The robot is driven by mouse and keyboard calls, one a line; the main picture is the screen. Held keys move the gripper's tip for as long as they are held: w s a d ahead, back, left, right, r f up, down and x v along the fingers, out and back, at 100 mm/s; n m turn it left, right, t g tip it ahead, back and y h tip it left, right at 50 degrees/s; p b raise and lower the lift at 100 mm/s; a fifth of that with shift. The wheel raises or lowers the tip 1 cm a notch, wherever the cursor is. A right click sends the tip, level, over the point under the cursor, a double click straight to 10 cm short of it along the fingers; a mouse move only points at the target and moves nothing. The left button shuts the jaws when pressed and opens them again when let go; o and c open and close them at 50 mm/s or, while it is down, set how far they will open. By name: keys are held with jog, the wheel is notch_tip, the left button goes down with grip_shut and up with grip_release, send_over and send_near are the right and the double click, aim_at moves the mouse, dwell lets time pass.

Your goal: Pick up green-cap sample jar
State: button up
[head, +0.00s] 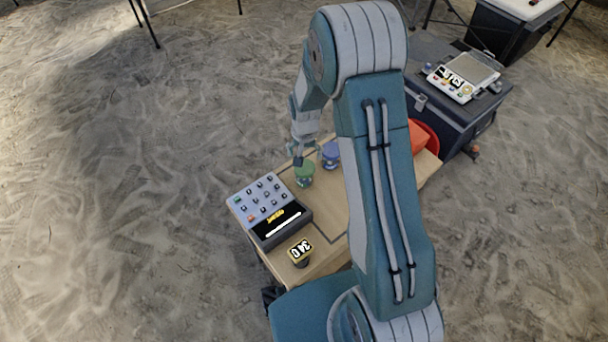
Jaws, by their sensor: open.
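The green-cap sample jar (304,174) stands upright on the wooden table (319,222), near its far left edge. My gripper (303,159) is open and sits just above and behind the green cap, pointing down. In this one view I cannot tell whether the fingers touch the jar or stand on both sides of it. A blue-capped jar (331,154) stands close by, to the right of and slightly behind the green one.
Something red (421,136) lies at the right, partly behind my arm. A dark case (460,125) bearing a scale (465,75) stands beyond on sand.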

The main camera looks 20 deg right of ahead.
aim_at(304, 167)
notch_tip(304, 167, down, 5)
jog(key=shift+r, duration=0.15)
jog(key=shift+w+f, duration=0.2)
jog(key=shift+f, duration=1.15)
jog(key=shift+w+f, duration=0.2)
jog(key=shift+f, duration=1.1)
jog(key=c, duration=0.9)
